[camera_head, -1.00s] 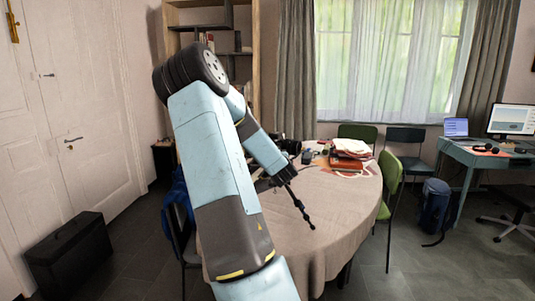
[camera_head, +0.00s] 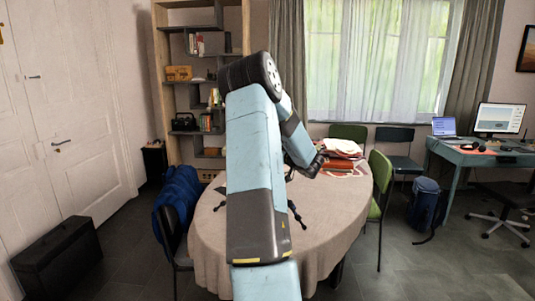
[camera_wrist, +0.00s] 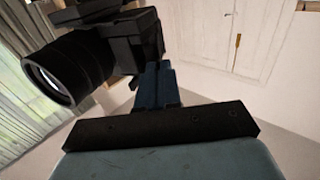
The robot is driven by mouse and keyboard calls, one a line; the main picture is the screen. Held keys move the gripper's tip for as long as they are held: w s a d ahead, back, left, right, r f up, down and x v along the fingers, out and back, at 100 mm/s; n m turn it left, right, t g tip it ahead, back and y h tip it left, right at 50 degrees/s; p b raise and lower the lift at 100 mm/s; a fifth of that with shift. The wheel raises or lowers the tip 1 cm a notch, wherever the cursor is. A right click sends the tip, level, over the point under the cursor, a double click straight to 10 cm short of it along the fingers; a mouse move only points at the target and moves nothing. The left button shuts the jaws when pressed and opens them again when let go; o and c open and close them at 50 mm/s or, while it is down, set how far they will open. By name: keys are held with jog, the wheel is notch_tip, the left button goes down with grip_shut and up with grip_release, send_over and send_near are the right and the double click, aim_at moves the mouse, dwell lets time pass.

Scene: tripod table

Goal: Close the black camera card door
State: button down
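The black camera (camera_wrist: 105,45) is large at the upper left of the wrist view, its lens facing left. My gripper (camera_wrist: 154,70) has its two dark fingers side by side, with no clear gap between them. The fingertips are close to the underside of the camera body's right part; I cannot tell whether they touch it. I cannot make out the card door. In the head view my arm hides the camera and my fingers. Black tripod legs (camera_head: 297,215) stick out from behind the arm, above the round table (camera_head: 325,225).
A red and white pile (camera_head: 340,160) lies at the back right of the table. A green chair (camera_head: 379,185) stands at the right and a chair with a blue jacket (camera_head: 178,200) at the left. A black case (camera_head: 58,255) is on the floor.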

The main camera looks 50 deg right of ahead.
jog(key=shift+d+n+y, duration=0.5)
jog(key=shift+d+y, duration=0.15)
jog(key=shift+y, duration=0.15)
jog(key=shift+w+d, duration=0.1)
jog(key=shift+d, duration=0.15)
jog(key=c, duration=1.3)
grip_release()
